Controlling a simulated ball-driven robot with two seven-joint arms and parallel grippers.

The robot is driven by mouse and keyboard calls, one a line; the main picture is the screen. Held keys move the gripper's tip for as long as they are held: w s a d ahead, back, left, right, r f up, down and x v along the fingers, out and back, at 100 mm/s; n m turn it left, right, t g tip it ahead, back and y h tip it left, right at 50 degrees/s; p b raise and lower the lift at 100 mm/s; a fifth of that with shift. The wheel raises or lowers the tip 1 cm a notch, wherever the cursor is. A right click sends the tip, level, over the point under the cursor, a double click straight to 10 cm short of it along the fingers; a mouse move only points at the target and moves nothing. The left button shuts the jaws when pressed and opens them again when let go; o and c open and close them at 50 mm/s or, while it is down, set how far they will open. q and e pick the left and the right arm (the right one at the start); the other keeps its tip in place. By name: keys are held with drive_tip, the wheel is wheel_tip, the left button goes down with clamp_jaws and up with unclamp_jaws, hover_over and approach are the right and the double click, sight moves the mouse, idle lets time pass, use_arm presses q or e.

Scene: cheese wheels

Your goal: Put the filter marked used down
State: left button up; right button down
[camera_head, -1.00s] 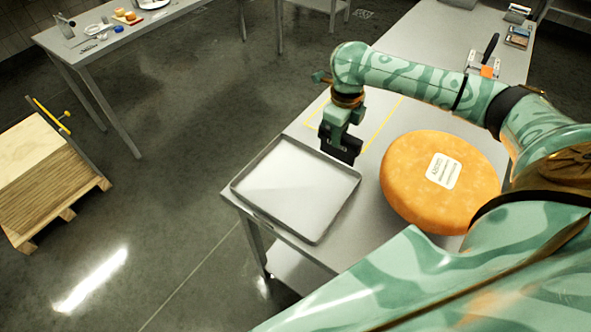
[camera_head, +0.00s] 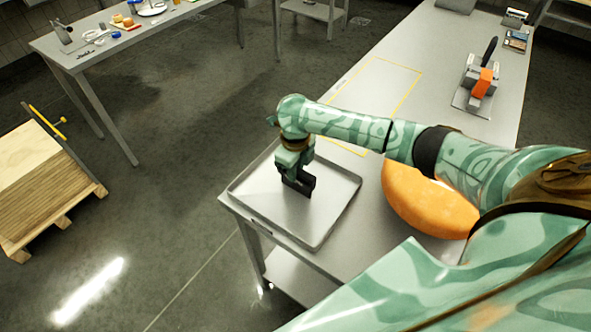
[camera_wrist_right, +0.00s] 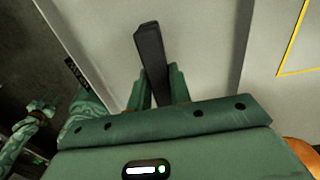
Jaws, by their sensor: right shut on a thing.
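My right gripper (camera_head: 297,186) is over the grey tray (camera_head: 338,222) on the near left part of the table. It is shut on a dark, flat, block-like thing, the filter (camera_head: 303,184). In the right wrist view the filter (camera_wrist_right: 150,55) stands out as a dark bar between the green fingers (camera_wrist_right: 160,88), with the pale tray floor (camera_wrist_right: 105,38) behind it. I cannot read a mark on the filter, or tell whether it touches the tray. My left gripper is not in view.
An orange cheese wheel (camera_head: 425,205) lies right of the tray, partly hidden by my right arm. A yellow outlined area (camera_head: 385,85) on the table is empty. A device with an orange part (camera_head: 480,85) stands farther back. A pallet stack (camera_head: 45,180) is on the floor at left.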

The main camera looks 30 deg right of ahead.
drive_tip(key=c, duration=1.3)
unclamp_jaws()
drive_tip(key=shift+f, duration=0.1)
wheel_tip(320, 180, up, 12)
drive_tip(key=p, duration=0.3)
